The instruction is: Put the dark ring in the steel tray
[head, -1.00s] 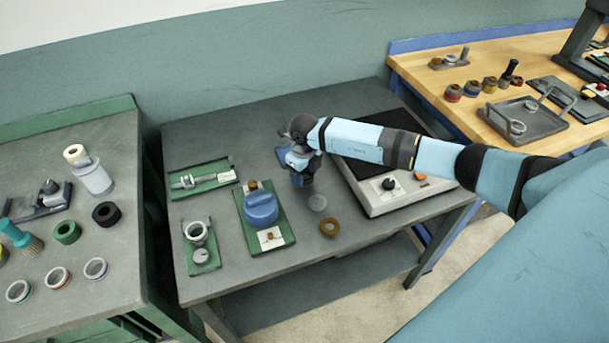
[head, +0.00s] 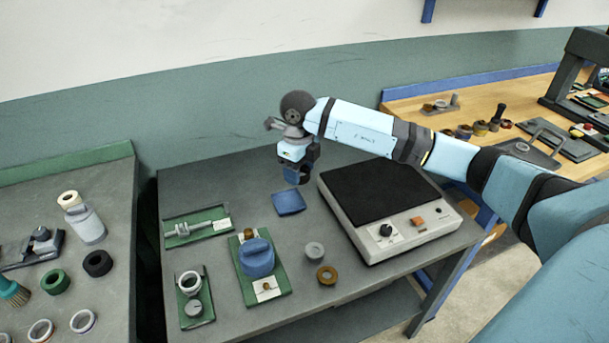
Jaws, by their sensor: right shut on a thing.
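A black ring (head: 97,263) lies on the left bench, well away from the gripper. My left gripper is not in view.
Several small parts stand on the wooden bench. The table's back left is clear.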

